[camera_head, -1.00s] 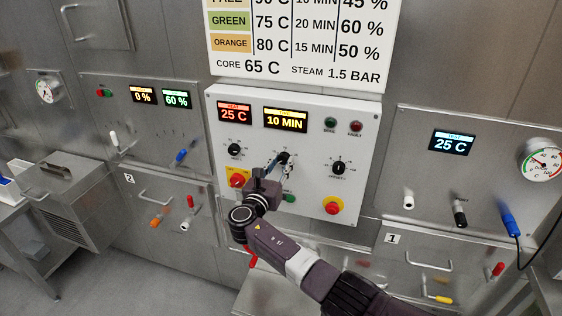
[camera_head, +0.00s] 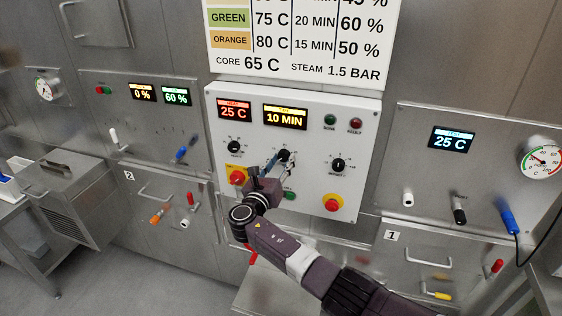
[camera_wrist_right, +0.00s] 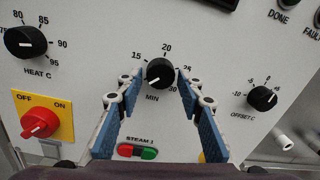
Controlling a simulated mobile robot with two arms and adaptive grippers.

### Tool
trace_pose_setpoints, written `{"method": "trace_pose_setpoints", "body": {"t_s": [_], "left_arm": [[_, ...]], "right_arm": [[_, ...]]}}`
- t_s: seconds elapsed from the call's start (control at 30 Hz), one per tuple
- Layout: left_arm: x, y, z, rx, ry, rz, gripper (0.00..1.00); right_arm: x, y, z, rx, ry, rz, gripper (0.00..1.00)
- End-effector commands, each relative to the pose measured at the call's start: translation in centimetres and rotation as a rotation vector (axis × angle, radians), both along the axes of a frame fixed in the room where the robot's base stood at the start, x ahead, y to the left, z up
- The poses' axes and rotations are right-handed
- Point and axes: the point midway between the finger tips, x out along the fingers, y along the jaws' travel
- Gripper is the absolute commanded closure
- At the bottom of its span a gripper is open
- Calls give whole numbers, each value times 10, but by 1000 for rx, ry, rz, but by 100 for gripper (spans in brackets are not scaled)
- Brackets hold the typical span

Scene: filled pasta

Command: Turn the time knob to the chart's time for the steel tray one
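The time knob (camera_wrist_right: 159,73), black and marked MIN, sits on the white control panel (camera_head: 222,180); it also shows in the head view (camera_head: 283,156). Its white mark points to the lower left in the wrist view. The scale shows 15, 20, 25 and 30. The time display (camera_head: 286,117) reads 10 MIN. My right gripper (camera_wrist_right: 159,82) is open, its blue-padded fingers on either side of the knob with gaps showing. It also shows in the head view (camera_head: 276,166). The chart (camera_head: 300,45) shows a green row with 20 MIN and an orange row with 15 MIN; its upper rows are cut off.
The heat knob (camera_wrist_right: 26,42) is left of the time knob and the offset knob (camera_wrist_right: 262,97) is right. A red switch (camera_wrist_right: 40,123) on a yellow plate and a steam button pair (camera_wrist_right: 137,151) are below. The heat display (camera_head: 234,110) reads 25 C.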

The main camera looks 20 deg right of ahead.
Motion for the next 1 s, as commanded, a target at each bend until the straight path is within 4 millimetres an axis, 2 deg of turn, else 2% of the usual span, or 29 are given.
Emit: {"method": "trace_pose_setpoints", "body": {"t_s": [0.33, 0.47, 0.57, 0.83, 1.0], "left_arm": [[-1, 1, 0, 1, 1, 0, 56], [-1, 1, 0, 1, 1, 0, 56], [-1, 1, 0, 1, 1, 0, 56], [0, 0, 0, 0, 0, 0, 56], [0, 0, 0, 0, 0, 0, 56]], "right_arm": [[0, 1, 2, 1, -4, 1, 56], [-6, 6, 2, 1, -5, 2, 56], [-17, 14, 1, 2, -4, 3, 56], [-63, 48, -1, 4, -2, 3, 56], [-84, 65, -1, 3, -3, 3, 56]]}}
